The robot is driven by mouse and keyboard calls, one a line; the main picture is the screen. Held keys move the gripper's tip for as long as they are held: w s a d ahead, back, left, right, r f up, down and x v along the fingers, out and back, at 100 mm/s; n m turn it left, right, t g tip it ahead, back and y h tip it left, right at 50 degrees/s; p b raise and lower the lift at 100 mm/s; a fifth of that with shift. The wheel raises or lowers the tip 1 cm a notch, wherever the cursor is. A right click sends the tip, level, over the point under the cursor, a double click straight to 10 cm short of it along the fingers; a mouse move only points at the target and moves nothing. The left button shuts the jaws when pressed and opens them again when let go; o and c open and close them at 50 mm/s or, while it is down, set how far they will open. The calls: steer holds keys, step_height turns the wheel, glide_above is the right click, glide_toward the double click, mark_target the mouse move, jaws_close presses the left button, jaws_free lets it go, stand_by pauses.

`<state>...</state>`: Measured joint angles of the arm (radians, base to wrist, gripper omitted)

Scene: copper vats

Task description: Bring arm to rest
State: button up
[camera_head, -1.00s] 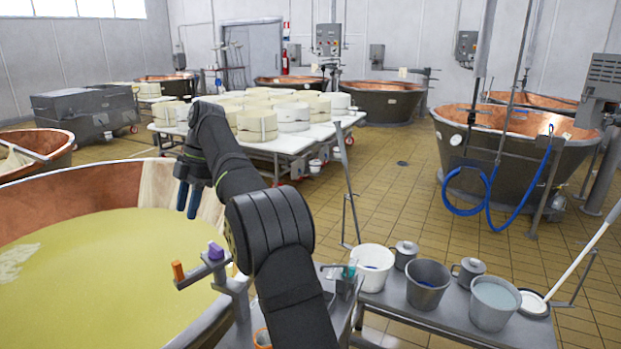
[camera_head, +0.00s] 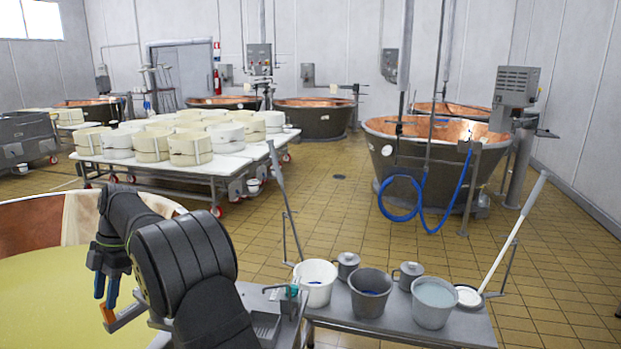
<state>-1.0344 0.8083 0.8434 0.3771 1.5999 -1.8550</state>
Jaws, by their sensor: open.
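My gripper (camera_head: 106,288) hangs at the lower left with its two blue-tipped fingers pointing down. It is open, with nothing seen between the fingers. It is in front of the copper vat of yellow liquid (camera_head: 45,300), near the vat's right side. My dark arm bends up from the bottom edge and covers part of the vat's rim. An orange-ended tool (camera_head: 108,313) on a grey holder shows just below the fingers; I cannot tell whether they touch.
A steel bench (camera_head: 455,325) holds a white bucket (camera_head: 316,283), a grey bucket (camera_head: 370,293), a bucket of liquid (camera_head: 434,303) and two lidded mugs. A long-handled tool (camera_head: 515,235) leans at its right. Cheese moulds fill a wheeled table (camera_head: 225,168). Tiled floor is clear in the middle.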

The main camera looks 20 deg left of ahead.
mark_target(104, 304)
steer(key=shift+x, duration=2.5)
steer(key=shift+r, duration=0.1)
steer(key=v, duration=1.7)
steer(key=x, duration=1.6)
steer(key=shift+s+f, duration=0.15)
steer(key=shift+f, duration=0.2)
steer(key=shift+a+f, duration=0.2)
steer(key=shift+f, duration=0.05)
steer(key=shift+w+a+r+m+y, duration=0.1)
steer(key=shift+w+a+m+y, duration=0.15)
steer(key=shift+a+m, duration=0.4)
